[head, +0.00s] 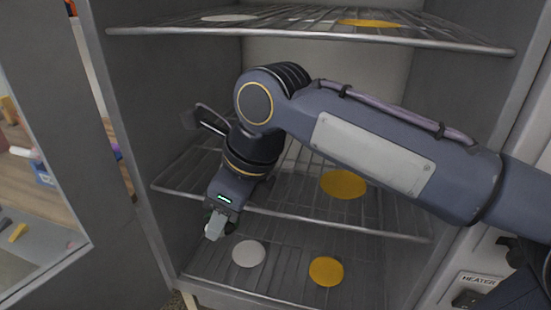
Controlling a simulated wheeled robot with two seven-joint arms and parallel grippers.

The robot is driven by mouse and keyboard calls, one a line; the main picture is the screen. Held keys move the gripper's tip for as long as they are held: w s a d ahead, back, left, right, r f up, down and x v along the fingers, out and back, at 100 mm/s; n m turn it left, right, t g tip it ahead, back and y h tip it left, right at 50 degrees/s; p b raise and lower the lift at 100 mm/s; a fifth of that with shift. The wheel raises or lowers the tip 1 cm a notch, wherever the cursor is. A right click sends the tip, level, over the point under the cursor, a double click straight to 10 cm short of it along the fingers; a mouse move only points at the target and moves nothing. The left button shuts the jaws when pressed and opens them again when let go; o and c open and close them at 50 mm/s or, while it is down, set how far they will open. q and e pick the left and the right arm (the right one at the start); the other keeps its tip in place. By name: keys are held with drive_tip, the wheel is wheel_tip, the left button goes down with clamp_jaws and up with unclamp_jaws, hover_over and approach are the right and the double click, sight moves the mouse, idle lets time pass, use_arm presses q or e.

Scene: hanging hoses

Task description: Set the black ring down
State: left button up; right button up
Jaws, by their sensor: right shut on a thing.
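My right arm comes in from the right and reaches into an open cabinet with wire shelves. My right gripper (214,228) points down over the left front of the lowest shelf (285,284) and is shut. A small dark piece of the black ring (231,226) shows beside the pale fingers; most of it is hidden by the gripper. I cannot tell whether it touches the shelf. A white disc (249,254) lies on that shelf just right of the gripper, and a yellow disc (326,271) lies further right. My left gripper is not in view.
The middle shelf (390,233) has a yellow disc (343,185) and its front rail passes close to my right gripper. The top shelf (440,38) carries a white and a yellow disc. The cabinet's left wall (150,130) is close. A heater label (478,281) is at lower right.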

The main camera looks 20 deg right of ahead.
drive_tip(key=w+d, duration=0.2)
drive_tip(key=w, duration=0.1)
drive_tip(key=w+d, duration=0.2)
drive_tip(key=w, duration=0.1)
drive_tip(key=w+d, duration=0.2)
drive_tip(key=w, duration=0.1)
drive_tip(key=shift+w+d, duration=0.4)
drive_tip(key=shift+w+d+p, duration=0.15)
drive_tip(key=shift+w+d, duration=0.25)
drive_tip(key=shift+w, duration=0.2)
drive_tip(key=shift+w+d+p, duration=0.15)
drive_tip(key=shift+w+d, duration=0.25)
drive_tip(key=shift+w, duration=0.2)
drive_tip(key=shift+w+d+f+b, duration=0.15)
drive_tip(key=shift+w+f+b, duration=0.05)
drive_tip(key=shift+f, duration=0.25)
drive_tip(key=shift+w+d+f+b, duration=0.15)
drive_tip(key=shift+f+b, duration=0.05)
drive_tip(key=shift+f, duration=0.25)
drive_tip(key=shift+s+r, duration=0.1)
drive_tip(key=o, duration=1)
drive_tip(key=shift+c, duration=0.2)
